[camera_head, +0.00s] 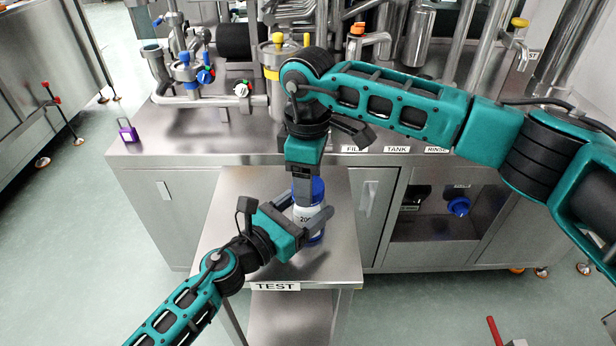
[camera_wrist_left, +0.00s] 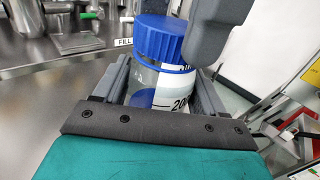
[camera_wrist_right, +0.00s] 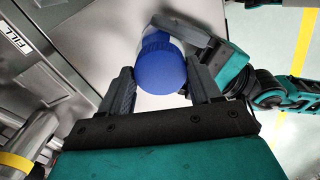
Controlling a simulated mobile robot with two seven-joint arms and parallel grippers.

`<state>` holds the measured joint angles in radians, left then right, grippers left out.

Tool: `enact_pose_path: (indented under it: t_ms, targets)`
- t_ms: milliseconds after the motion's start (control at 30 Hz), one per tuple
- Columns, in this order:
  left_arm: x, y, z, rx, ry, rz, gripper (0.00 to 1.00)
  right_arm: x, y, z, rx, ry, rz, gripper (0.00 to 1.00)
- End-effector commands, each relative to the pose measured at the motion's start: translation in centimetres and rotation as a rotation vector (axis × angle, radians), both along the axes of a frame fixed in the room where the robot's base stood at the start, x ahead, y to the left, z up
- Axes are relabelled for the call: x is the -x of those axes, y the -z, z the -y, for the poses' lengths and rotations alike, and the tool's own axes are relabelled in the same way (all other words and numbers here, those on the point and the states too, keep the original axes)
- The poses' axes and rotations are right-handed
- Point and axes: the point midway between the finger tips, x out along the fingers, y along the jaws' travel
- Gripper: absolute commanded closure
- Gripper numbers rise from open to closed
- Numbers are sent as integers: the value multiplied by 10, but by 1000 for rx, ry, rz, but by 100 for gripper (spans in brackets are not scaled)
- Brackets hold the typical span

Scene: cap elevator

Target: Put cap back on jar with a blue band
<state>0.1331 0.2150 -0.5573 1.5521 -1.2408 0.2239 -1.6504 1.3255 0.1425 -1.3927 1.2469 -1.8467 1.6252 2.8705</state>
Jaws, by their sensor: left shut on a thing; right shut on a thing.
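The jar (camera_head: 308,216) is clear with a white label marked "200" and stands upright on the small steel table. It also shows between my left fingers in the left wrist view (camera_wrist_left: 172,88). My left gripper (camera_head: 308,222) is shut around its body from the side. The ridged blue cap (camera_wrist_left: 160,38) is on top of the jar mouth and looks level; whether it is threaded cannot be told. My right gripper (camera_wrist_right: 162,88) comes from above and is shut on the cap, which also shows in the right wrist view (camera_wrist_right: 160,68). Blue shows low on the jar.
The small steel table (camera_head: 235,205) labelled TEST has bare room around the jar. Behind it is a steel bench (camera_head: 180,135) with pipes and valves, and a purple padlock-like item (camera_head: 127,131) at its left. Another blue round part (camera_head: 458,205) sits in the bench recess.

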Motion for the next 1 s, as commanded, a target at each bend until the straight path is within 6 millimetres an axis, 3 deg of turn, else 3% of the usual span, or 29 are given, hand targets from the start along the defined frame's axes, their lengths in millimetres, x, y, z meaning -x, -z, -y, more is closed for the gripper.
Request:
enact_pose_path:
  t_ms: [133, 167, 400, 733, 1000]
  targets:
    - [0, 1, 0, -1, 0, -1, 100, 0, -1, 0, -1, -2, 1, 65]
    - [0, 1, 0, -1, 0, -1, 100, 0, -1, 0, -1, -2, 1, 35]
    - [0, 1, 0, -1, 0, -1, 100, 0, 0, 0, -1, -4, 0, 12]
    - [0, 1, 0, -1, 0, -1, 100, 0, -5, 0, -1, -4, 1, 12]
    - [0, 1, 0, -1, 0, -1, 100, -1, -38, 0, -1, -4, 2, 12]
